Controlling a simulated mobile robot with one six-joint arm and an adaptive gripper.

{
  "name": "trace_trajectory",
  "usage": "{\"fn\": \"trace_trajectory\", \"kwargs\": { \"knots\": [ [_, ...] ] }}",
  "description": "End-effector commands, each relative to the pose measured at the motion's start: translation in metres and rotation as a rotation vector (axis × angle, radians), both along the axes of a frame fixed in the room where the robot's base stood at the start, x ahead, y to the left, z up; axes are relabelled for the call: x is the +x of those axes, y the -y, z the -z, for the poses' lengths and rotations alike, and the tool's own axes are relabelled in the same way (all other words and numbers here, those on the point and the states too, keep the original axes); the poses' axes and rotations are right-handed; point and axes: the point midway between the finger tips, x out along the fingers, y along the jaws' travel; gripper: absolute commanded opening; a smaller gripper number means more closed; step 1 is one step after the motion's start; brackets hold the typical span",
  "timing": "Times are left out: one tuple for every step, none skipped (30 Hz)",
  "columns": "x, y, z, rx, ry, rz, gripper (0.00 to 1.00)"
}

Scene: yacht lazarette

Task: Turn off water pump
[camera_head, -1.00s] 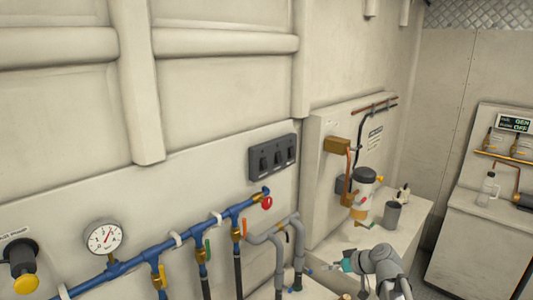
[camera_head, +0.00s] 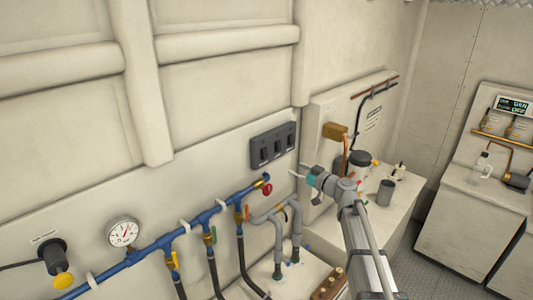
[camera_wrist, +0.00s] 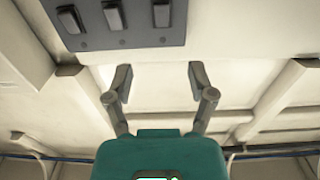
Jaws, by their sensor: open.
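A dark grey switch panel (camera_head: 273,131) with three black rocker switches is on the pale wall. It also shows at the top left of the wrist view (camera_wrist: 90,41); its small labels are unreadable. My gripper (camera_head: 297,170) is just below and right of the panel in the head view, apart from it. In the wrist view its two fingers (camera_wrist: 159,76) are spread and empty, with pale wall beyond them. At the far left is a black fitting with a yellow knob (camera_head: 64,281) under a small label that is too small to read surely.
A blue pipe manifold (camera_head: 150,254) with a round gauge (camera_head: 123,232), a red knob (camera_head: 267,190) and coloured valve levers runs below the panel. A filter housing and a dark cup (camera_head: 385,193) stand on the right counter.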

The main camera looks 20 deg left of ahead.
Motion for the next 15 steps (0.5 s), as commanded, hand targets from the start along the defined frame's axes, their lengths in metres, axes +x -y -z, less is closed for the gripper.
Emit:
{"fn": "trace_trajectory", "kwargs": {
  "knots": [
    [0.000,0.000,0.001,0.000,0.000,0.000,0.71],
    [0.000,0.000,0.001,-0.001,0.000,0.000,0.71],
    [0.000,0.000,0.001,-0.001,-0.001,0.000,0.71],
    [0.000,0.001,0.001,-0.001,-0.001,0.000,0.71],
    [0.000,0.001,0.001,-0.001,-0.001,0.000,0.71],
    [0.000,0.000,0.001,-0.001,-0.001,0.000,0.71],
    [0.000,0.000,0.001,-0.001,-0.001,0.000,0.71],
    [0.001,0.000,0.001,-0.001,-0.001,0.000,0.71],
    [0.001,-0.001,0.001,-0.001,-0.001,0.000,0.71],
    [0.002,-0.002,0.001,-0.001,-0.001,0.000,0.71],
    [0.002,-0.003,0.001,-0.001,-0.001,0.000,0.71],
    [0.003,-0.005,0.001,-0.001,-0.001,0.000,0.71],
    [0.004,-0.006,0.001,-0.001,-0.001,0.001,0.71],
    [0.005,-0.008,0.001,-0.001,-0.002,0.001,0.71],
    [0.007,-0.011,0.001,-0.001,-0.002,0.001,0.71]
  ]
}}
